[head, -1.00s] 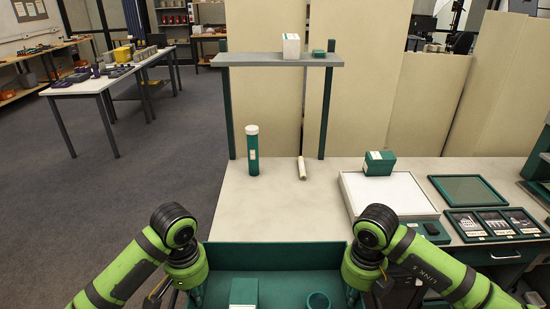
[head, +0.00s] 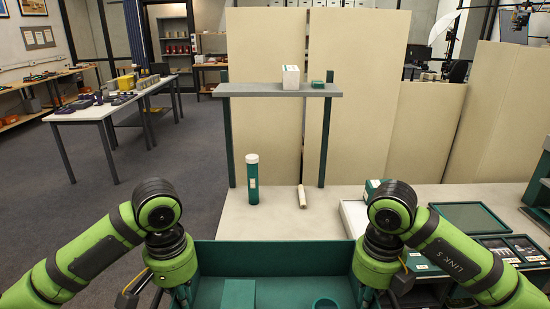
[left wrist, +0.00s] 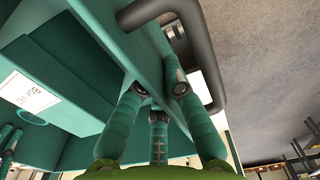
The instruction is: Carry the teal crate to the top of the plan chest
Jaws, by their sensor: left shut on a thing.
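The teal crate (head: 280,255) is at the bottom centre of the head view, its near part cut off. Inside it are a teal box (head: 238,294) and a round teal container (head: 325,303). My left gripper (head: 183,298) is at the crate's left end. In the left wrist view its teal fingers (left wrist: 158,95) close around the crate's wall, beside a dark handle (left wrist: 205,60). My right gripper (head: 370,297) is at the crate's right end, its fingertips mostly hidden. The pale top of the plan chest (head: 330,215) lies beyond the crate, partly covered by it.
On the chest top stand a teal tube (head: 252,180), a cream roll (head: 302,197), a white tray (head: 352,215) and a teal tray (head: 470,217). A raised grey shelf (head: 270,90) holds small boxes. Bare top lies between tube and crate.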

